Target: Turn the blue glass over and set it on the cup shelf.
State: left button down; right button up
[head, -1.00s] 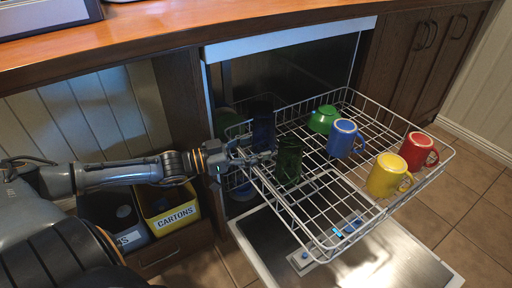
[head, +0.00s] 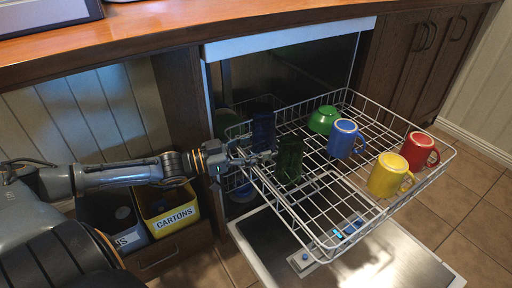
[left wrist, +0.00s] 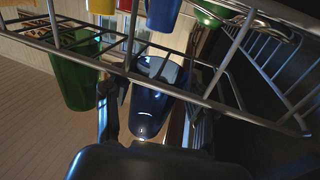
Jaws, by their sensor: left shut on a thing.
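The dark blue glass (head: 263,132) stands roughly upright at the left end of the wire rack (head: 407,118), near its back corner. My left gripper (head: 262,157) reaches over the rack's left edge and is shut on the glass low on its side. In the left wrist view the glass (left wrist: 152,98) sits between the two fingers, with a rack rail crossing in front of it. Which end of the glass is the mouth is hard to tell. Whether it touches the rack floor is unclear. My right gripper is not in view.
A dark green glass (head: 289,160) stands close on the right of the gripper. A green bowl (head: 323,119), a blue mug (head: 342,138), a yellow mug (head: 385,176) and a red mug (head: 418,151) stand further right in the rack. The wooden counter (head: 260,22) lies above and behind.

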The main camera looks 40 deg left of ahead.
aim_at(246, 154)
pick_arm(q)
jog(key=shift+s+a+f+y, duration=0.1)
jog(key=shift+f+y, duration=0.05)
jog(key=shift+f, duration=0.4)
jog(key=shift+s+f+y, duration=0.1)
jog(key=shift+f+y, duration=0.05)
jog(key=shift+f, duration=0.4)
jog(key=c, duration=0.6)
grip_release()
jog(key=shift+o, duration=1)
jog(key=shift+w+f, duration=0.1)
jog(key=shift+w, duration=0.05)
jog(key=shift+s+a, duration=0.3)
jog(key=shift+s, duration=0.2)
jog(key=shift+r+v, duration=0.15)
jog(key=shift+v, duration=0.95)
jog(key=shift+r+v, duration=0.2)
jog(key=shift+v, duration=0.85)
jog(key=shift+s+a+r, duration=0.6)
jog(key=shift+s+a, duration=0.1)
jog(key=shift+s, duration=0.15)
